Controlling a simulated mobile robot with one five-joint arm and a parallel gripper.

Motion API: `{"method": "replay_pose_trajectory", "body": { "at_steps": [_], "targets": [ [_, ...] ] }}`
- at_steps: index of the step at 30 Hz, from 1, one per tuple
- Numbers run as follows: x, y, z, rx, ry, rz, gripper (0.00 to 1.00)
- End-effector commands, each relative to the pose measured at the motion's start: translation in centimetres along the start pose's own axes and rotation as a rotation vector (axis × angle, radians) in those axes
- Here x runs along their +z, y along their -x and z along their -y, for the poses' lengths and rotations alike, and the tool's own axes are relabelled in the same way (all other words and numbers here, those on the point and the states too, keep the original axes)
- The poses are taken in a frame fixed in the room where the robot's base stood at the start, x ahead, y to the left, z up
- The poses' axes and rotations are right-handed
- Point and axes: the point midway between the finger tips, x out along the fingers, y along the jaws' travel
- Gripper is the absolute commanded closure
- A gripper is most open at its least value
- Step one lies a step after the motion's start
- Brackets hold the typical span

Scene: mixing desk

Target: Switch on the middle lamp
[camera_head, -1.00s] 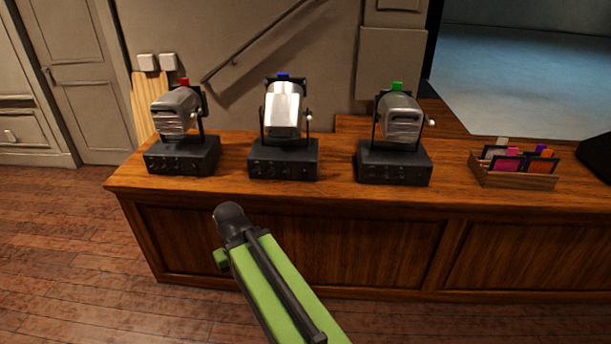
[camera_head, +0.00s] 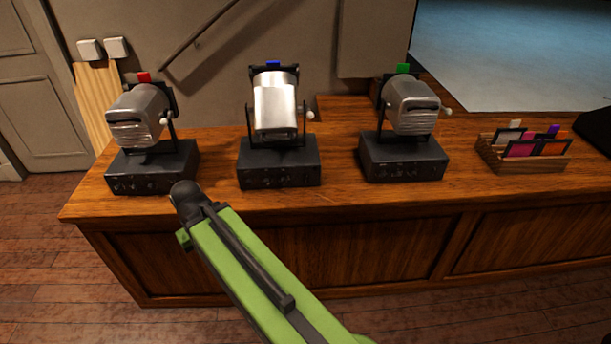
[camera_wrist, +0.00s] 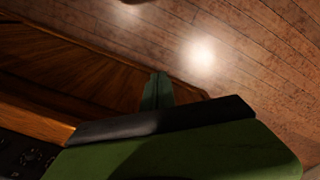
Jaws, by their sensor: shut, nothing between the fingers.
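The middle lamp (camera_head: 274,105) has a pale silver housing with a blue tag on top. It sits in a yoke on a black base (camera_head: 279,163) with small controls on its front; I cannot make out their positions. In the head view my arm reaches up from below, its dark end joint in front of the desk edge, between the left and middle lamps. My gripper is not distinct there. In the wrist view my gripper (camera_wrist: 157,90) shows its green fingers together, empty, against the desk's wooden front. A dark panel with small knobs (camera_wrist: 25,155) shows at lower left.
The left lamp (camera_head: 139,118) has a red tag, the right lamp (camera_head: 412,108) a green tag. All three stand on the wooden desk (camera_head: 340,200). A wooden box (camera_head: 520,166) with coloured cards stands at right. Bare desk top lies between the lamp bases. Wooden floor (camera_head: 40,240) is clear at left.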

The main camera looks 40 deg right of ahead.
Motion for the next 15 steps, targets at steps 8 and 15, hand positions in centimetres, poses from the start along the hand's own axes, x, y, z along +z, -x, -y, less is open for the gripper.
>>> {"method": "replay_pose_trajectory", "body": {
  "at_steps": [8,15],
  "targets": [
    [-0.5,0.3,-1.1,-0.02,0.036,-0.016,1.0],
    [-2.5,2.8,-16.6,-0.099,0.341,-0.243,1.0]
  ]
}}
